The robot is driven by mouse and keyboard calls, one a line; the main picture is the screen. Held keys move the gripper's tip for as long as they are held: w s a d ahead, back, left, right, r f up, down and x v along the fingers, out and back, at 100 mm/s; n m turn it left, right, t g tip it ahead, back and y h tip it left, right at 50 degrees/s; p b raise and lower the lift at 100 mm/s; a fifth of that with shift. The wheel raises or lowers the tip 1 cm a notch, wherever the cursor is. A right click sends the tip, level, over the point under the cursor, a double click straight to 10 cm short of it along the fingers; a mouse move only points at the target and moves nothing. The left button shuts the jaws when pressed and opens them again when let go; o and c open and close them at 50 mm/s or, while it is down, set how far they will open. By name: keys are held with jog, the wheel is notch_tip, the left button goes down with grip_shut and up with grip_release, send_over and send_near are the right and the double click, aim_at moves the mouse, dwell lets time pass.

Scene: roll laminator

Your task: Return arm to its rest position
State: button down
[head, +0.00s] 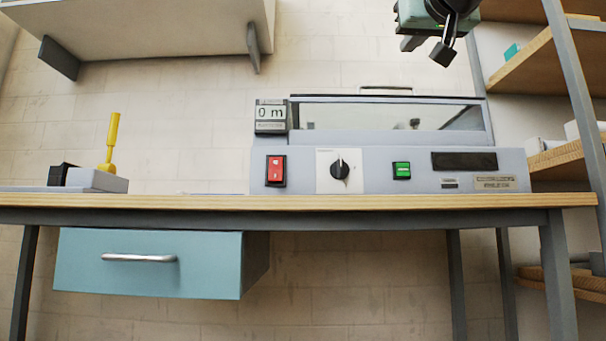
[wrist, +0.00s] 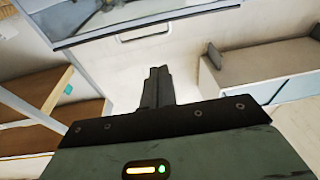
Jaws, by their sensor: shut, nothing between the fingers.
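My gripper (head: 445,50) hangs at the top right of the head view, above the right part of the roll laminator (head: 300,178) and apart from it. In the wrist view its fingers (wrist: 157,85) are together, with nothing between them. The laminator stands on the table with its clear lid down. Its front has a red switch (head: 276,171), a black dial (head: 340,169), a green button (head: 402,170) and a dark display (head: 464,161). Most of my arm is outside the head view.
The wooden table (head: 400,202) has a blue drawer (head: 150,280) below it. A yellow-handled tool (head: 111,145) stands at the left. A wall cabinet (head: 150,30) hangs at the upper left. Wooden shelving (head: 540,65) stands close to the right of my gripper.

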jog(key=w+a+f+n+g+y+p, duration=0.1)
jog(key=w+a+f+n+g+p, duration=0.2)
jog(key=f, duration=0.4)
jog(key=w+a+f+g+y+p, duration=0.1)
jog(key=a+f+g+p, duration=0.1)
jog(key=a+f, duration=0.4)
jog(key=s+a+f+n+g+p, duration=0.1)
jog(key=s+f+g+p, duration=0.15)
jog(key=f, duration=0.65)
jog(key=s+a+f+n+g+p, duration=0.1)
jog(key=s+a+f+g+p, duration=0.2)
jog(key=f, duration=0.5)
jog(key=s+d+f+g+h+p, duration=0.1)
jog(key=s+d+f+g+p, duration=0.2)
jog(key=s+f, duration=0.4)
jog(key=s+d+f+n+g+h+p, duration=0.1)
jog(key=s+d+f+g+p, duration=0.2)
jog(key=s+f, duration=0.4)
jog(key=s+d+f+g+h+p, duration=0.1)
jog(key=s+d+f+g+p, duration=0.25)
jog(key=s+f, duration=0.35)
notch_tip(320, 180, up, 39)
jog(key=a+p, duration=0.1)
jog(key=p, duration=3.5)
jog(key=shift+s+f, duration=0.2)
jog(key=shift+s, duration=0.25)
jog(key=shift+a+p, duration=0.1)
jog(key=shift+p, duration=0.2)
